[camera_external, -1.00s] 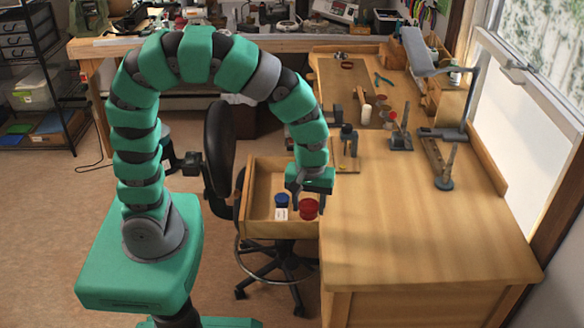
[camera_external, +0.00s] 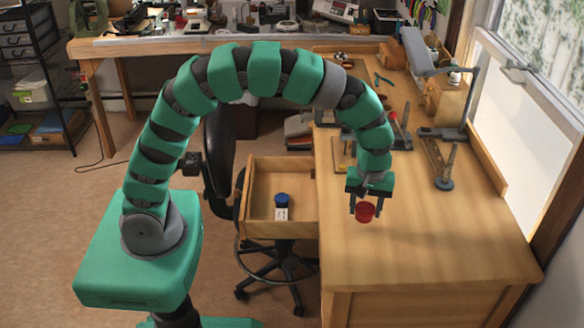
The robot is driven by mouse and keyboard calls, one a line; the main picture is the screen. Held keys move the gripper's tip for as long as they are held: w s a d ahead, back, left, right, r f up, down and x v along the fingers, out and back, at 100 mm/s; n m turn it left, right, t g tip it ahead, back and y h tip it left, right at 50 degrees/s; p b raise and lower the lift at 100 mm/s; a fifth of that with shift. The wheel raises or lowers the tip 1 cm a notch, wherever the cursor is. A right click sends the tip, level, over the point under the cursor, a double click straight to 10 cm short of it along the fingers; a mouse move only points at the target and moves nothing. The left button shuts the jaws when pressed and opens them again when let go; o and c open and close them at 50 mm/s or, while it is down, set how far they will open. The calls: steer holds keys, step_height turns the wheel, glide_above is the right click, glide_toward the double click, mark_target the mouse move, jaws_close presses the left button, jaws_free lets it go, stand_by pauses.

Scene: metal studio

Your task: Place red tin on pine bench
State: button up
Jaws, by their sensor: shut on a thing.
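The red tin (camera_external: 365,212) is held in my gripper (camera_external: 366,205), which points down with its fingers on either side of the tin. The tin looks to be in the air over the left part of the pine bench (camera_external: 440,240). A soft shadow lies on the bench top to its right. The exact height of the tin above the wood is hard to tell. The near part of the bench top is bare.
An open drawer (camera_external: 262,186) at the bench's left side holds a blue-capped jar (camera_external: 282,205). A small upright tool (camera_external: 446,170) and a grey lamp arm (camera_external: 440,62) stand along the bench's right side.

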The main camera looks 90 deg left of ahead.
mark_target(373, 209)
steer(key=shift+w+f, duration=0.1)
steer(key=shift+w, duration=0.9)
steer(key=shift+f, duration=1.75)
steer(key=shift+f, duration=0.1)
steer(key=o, duration=1)
steer(key=shift+c, duration=0.2)
step_height(373, 209, up, 12)
steer(key=shift+r, duration=0.1)
